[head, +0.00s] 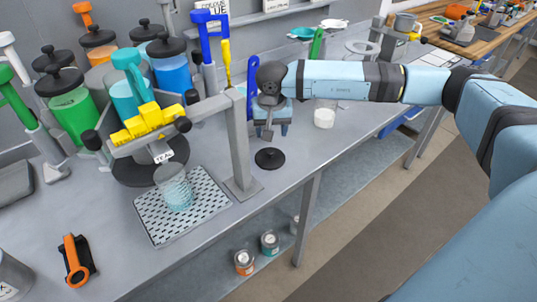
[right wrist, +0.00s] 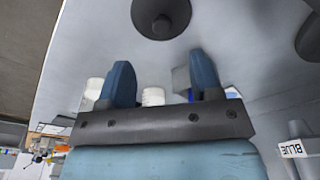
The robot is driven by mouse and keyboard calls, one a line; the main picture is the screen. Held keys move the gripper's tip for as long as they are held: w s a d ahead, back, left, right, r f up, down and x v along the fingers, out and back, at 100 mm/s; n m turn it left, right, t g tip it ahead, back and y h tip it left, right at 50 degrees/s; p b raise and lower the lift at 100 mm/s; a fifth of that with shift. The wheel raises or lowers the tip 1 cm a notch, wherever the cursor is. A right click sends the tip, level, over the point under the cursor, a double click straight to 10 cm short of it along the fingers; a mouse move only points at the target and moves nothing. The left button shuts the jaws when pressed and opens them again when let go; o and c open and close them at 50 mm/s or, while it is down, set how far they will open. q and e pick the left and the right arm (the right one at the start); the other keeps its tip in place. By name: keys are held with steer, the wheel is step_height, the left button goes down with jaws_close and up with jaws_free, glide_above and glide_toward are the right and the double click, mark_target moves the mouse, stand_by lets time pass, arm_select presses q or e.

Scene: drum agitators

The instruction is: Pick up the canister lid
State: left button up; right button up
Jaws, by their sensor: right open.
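The canister lid (head: 270,158) is a black disc with a central knob, lying on the grey bench to the right of the upright post. It also shows at the top of the right wrist view (right wrist: 160,16), beyond my fingers. My right gripper (head: 266,132) is over the bench, just behind the lid in the head view and apart from it. In the right wrist view its two blue fingers (right wrist: 163,78) are spread, with nothing between them. My left gripper is not in view.
A grey post (head: 238,140) with a yellow-topped crossbar stands left of the lid. A clear beaker (head: 174,188) stands on a perforated tray (head: 207,207). Several lidded canisters stand at the back left. A white jar (head: 325,117) is right of my gripper. Bench around the lid is clear.

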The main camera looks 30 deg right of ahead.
glide_above(270, 151)
steer(key=s, duration=0.1)
steer(key=f, duration=0.4)
steer(key=shift+a+f, duration=0.2)
steer(key=shift+a, duration=0.05)
steer(key=f, duration=0.3)
steer(key=w+f+p, duration=0.1)
steer(key=f, duration=0.1)
steer(key=shift+d, duration=0.3)
steer(key=c, duration=1)
